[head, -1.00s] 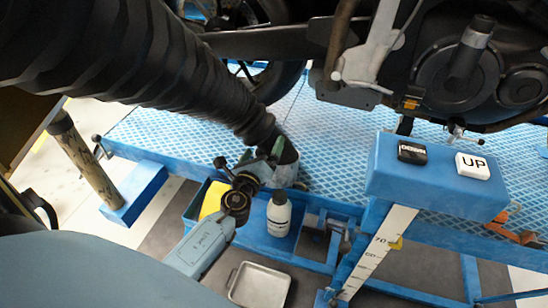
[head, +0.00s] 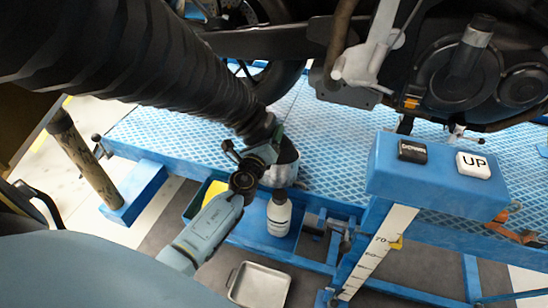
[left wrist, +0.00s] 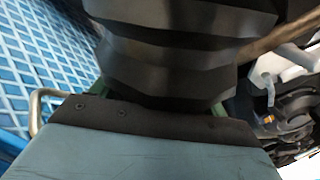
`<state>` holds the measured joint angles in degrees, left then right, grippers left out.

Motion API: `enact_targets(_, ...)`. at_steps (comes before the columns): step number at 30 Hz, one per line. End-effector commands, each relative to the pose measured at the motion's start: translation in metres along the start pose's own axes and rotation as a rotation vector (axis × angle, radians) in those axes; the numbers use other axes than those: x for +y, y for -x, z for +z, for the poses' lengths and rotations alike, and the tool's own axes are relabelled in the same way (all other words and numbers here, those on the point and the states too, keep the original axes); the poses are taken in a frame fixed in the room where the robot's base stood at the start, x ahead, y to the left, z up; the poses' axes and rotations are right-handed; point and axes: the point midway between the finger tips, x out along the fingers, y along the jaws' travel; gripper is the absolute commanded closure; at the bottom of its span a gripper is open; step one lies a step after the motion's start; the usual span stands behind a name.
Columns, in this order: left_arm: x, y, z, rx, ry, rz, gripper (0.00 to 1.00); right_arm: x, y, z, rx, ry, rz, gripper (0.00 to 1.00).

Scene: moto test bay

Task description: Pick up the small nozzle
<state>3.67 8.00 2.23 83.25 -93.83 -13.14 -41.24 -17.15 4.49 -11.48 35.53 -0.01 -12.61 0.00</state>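A large black ribbed hose (head: 200,80) hangs down from the upper left in the head view. A short grey end piece (head: 288,160), which may be the small nozzle, shows at its lower end, partly hidden by my left gripper. My left gripper (head: 254,146) is at the hose's lower end, fingers spread. In the left wrist view the ribbed hose (left wrist: 175,50) fills the middle, with a green finger part at each side of it. I cannot tell whether the fingers touch it. My right gripper is in neither current view.
A white bottle (head: 279,214) stands in the blue tray (head: 255,237) below my left gripper. A metal pan (head: 260,285) is on the floor. The blue control box (head: 430,185) with UP and DOWN buttons is at right. A motorcycle (head: 460,70) stands on the blue lift platform (head: 335,165).

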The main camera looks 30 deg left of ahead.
Motion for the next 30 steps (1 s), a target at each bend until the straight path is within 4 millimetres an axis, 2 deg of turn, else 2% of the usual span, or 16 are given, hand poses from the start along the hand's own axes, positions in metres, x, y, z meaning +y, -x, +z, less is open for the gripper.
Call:
enact_targets(2, 0.0, 0.0, 0.0, 0.0, 0.0, 0.0, 0.43, 0.0, 0.0, 0.0, 0.0, 0.0, 0.0, 0.64)
enact_targets(9, 0.0, 0.0, 0.0, 0.0, 0.0, 0.001, 0.75, 0.001, 0.0, 0.0, 0.0, 0.0, 0.001, 0.64)
enact_targets(11, -0.001, 0.0, 0.001, -0.003, 0.0, -0.001, 0.8, 0.001, 0.0, 0.0, 0.0, 0.0, 0.001, 0.64)
enact_targets(12, -0.001, 0.0, 0.001, -0.003, 0.0, -0.001, 0.88, 0.001, 0.0, 0.0, 0.0, 0.0, 0.001, 0.64)
enact_targets(20, -0.004, 0.0, 0.005, -0.003, 0.0, -0.001, 0.88, 0.002, 0.004, 0.0, -0.001, 0.0, 0.002, 0.64)
enact_targets(30, -0.033, 0.0, 0.045, -0.003, 0.002, -0.002, 0.88, 0.003, 0.046, -0.004, -0.001, 0.0, 0.002, 0.64)
